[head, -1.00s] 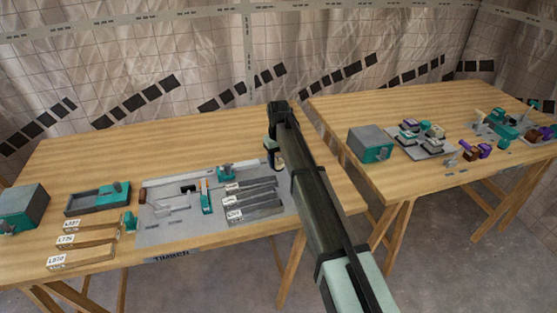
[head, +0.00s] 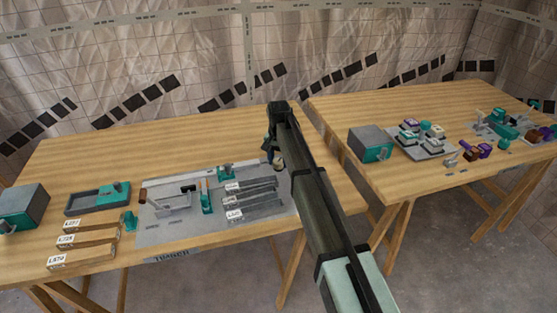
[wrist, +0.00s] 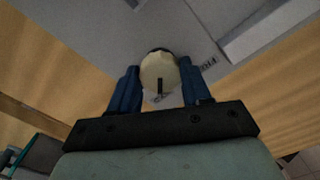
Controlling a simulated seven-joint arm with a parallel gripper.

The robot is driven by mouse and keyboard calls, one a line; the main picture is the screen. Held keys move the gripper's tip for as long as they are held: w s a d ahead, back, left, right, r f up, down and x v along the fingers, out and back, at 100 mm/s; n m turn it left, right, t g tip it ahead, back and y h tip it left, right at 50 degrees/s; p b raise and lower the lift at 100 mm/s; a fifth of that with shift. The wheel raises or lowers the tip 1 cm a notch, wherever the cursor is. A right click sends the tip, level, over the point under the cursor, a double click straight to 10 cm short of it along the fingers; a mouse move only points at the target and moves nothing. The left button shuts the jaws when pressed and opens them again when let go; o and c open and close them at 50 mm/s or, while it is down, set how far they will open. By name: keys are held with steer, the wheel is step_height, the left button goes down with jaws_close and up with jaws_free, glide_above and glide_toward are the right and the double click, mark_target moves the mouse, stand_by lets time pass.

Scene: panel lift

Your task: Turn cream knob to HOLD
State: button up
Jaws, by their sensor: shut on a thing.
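The cream knob (wrist: 158,75) is round with a dark pointer line, which points toward the bottom of the wrist view. It stands at the right end of the grey panel (head: 170,238) on the near table. My gripper (wrist: 158,68) is shut on the knob, with one blue finger at each side of it. In the head view, my gripper (head: 271,152) is low at the panel's right end, with the knob (head: 280,165) partly showing beside it. Small dark lettering (wrist: 208,62) lies right of the knob, and more lies below it, partly hidden; I cannot read either surely.
The panel also carries a teal-handled part (head: 207,200) and several labelled grey bars (head: 262,200). A teal and grey tray (head: 98,198) and a grey box (head: 25,207) stand to the left. A second table (head: 400,105) with another grey box (head: 371,143) stands to the right.

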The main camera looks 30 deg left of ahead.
mark_target(279, 161)
stand_by(0.3)
steer(key=o, duration=1.1)
steer(key=shift+c, duration=0.2)
step_height(279, 161, up, 14)
steer(key=shift+f, duration=0.15)
stand_by(0.3)
